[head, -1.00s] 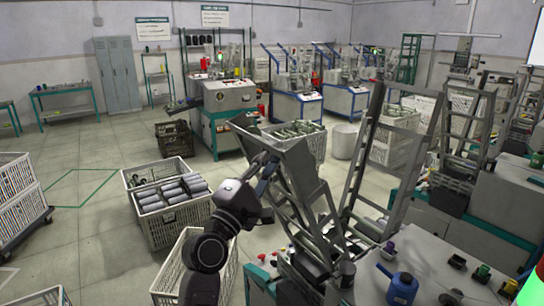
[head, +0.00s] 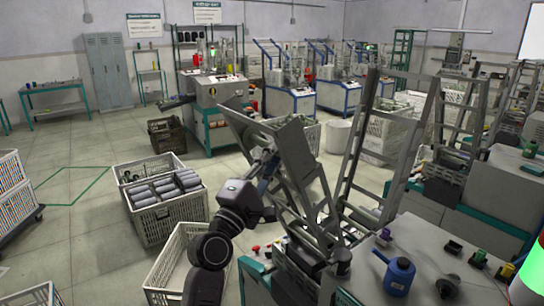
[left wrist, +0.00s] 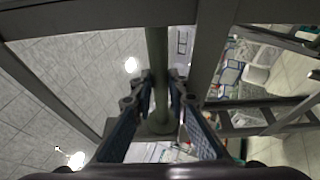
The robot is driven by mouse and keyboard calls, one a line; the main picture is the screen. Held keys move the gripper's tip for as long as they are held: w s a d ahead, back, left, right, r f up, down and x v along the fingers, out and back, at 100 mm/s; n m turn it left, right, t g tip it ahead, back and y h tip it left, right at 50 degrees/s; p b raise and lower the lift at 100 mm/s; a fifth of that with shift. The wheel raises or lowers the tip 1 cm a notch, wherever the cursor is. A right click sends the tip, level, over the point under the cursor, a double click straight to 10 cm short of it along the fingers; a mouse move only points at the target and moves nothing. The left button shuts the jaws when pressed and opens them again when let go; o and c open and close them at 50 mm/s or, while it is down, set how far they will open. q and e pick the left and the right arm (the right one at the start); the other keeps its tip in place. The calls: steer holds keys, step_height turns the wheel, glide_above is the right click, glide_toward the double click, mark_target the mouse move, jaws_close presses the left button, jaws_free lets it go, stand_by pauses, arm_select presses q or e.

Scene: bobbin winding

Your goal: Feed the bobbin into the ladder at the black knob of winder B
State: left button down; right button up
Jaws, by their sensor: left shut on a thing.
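A long grey-green bobbin (left wrist: 157,50) stands between the fingers of my left gripper (left wrist: 161,88) in the left wrist view, with its wider end toward me. The fingers are shut on it. Ladder rails also cross the left wrist view (left wrist: 265,103). A small dark knob-like part (head: 453,247) is on the bench top at right; I cannot tell whether it is winder B's knob.
A second tall ladder frame (head: 352,140) stands just right. A blue jug (head: 399,274) and a red knob (head: 255,248) are on the near bench. A crate of grey bobbins (head: 165,218) and an emptier crate (head: 160,285) stand on the floor at left. Open floor (head: 60,235) lies further left.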

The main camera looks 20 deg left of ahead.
arm_select(q)
steer(key=f+b, duration=0.1)
steer(key=w+f+b, duration=0.1)
steer(key=d+f+b, duration=0.1)
steer(key=f, duration=0.1)
steer(key=shift+w, duration=0.2)
stand_by(0.6)
steer(key=c, duration=1.8)
jaws_free()
steer(key=shift+o, duration=1.7)
